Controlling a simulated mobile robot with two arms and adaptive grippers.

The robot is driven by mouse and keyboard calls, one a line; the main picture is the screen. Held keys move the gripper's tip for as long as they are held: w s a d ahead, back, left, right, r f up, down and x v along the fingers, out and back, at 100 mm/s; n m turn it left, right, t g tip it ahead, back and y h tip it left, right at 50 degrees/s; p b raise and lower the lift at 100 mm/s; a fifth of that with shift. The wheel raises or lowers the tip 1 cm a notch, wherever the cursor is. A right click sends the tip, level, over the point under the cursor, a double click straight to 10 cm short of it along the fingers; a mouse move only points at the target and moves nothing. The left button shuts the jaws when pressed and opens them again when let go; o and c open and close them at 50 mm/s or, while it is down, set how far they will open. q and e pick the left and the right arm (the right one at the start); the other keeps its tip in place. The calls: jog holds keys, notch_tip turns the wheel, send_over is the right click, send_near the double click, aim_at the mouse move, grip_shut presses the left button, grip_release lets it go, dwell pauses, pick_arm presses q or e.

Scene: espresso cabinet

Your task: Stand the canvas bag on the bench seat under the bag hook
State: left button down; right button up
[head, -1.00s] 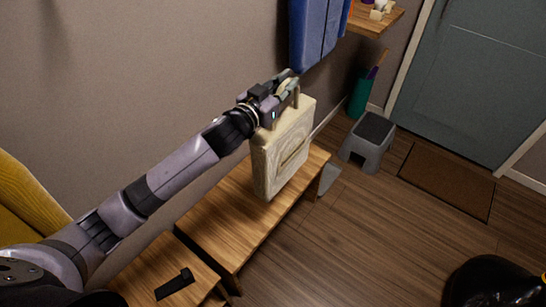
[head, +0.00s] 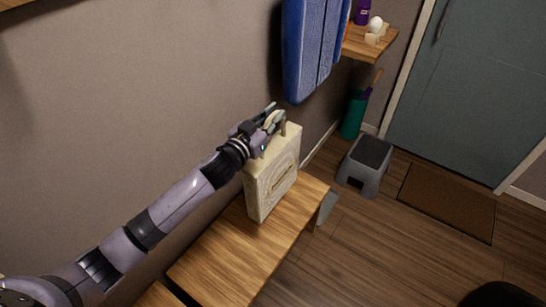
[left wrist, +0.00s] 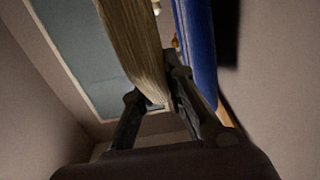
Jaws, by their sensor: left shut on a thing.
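The cream canvas bag (head: 272,172) is upright over the wooden bench seat (head: 245,245), near its far end and close to the wall. Its base looks at or just above the wood; I cannot tell if it bears its full weight. My left gripper (head: 270,122) is shut on the bag's handle at the top. In the left wrist view, a beige strap-like part of the bag (left wrist: 142,50) runs down between the fingers (left wrist: 160,105). The bag hook cannot be made out. My right gripper is not in view.
A grey step stool (head: 364,165) stands past the bench end. A small wooden shelf (head: 370,43), a teal container (head: 352,115) and a brown doormat (head: 448,202) lie farther off. Open floor is at right.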

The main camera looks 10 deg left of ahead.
aim_at(247, 176)
pick_arm(q)
notch_tip(247, 176, down, 8)
jog(key=shift+w+r+b, duration=0.1)
jog(key=shift+r+b, duration=0.1)
jog(key=shift+b, duration=0.4)
jog(key=shift+f+b, duration=0.55)
jog(key=shift+f, duration=1.65)
jog(key=shift+f, duration=0.15)
jog(key=c, duration=1.6)
grip_release()
jog(key=shift+c, duration=0.2)
jog(key=shift+r, duration=0.2)
jog(key=v, duration=1.2)
jog(key=shift+a+f, duration=0.1)
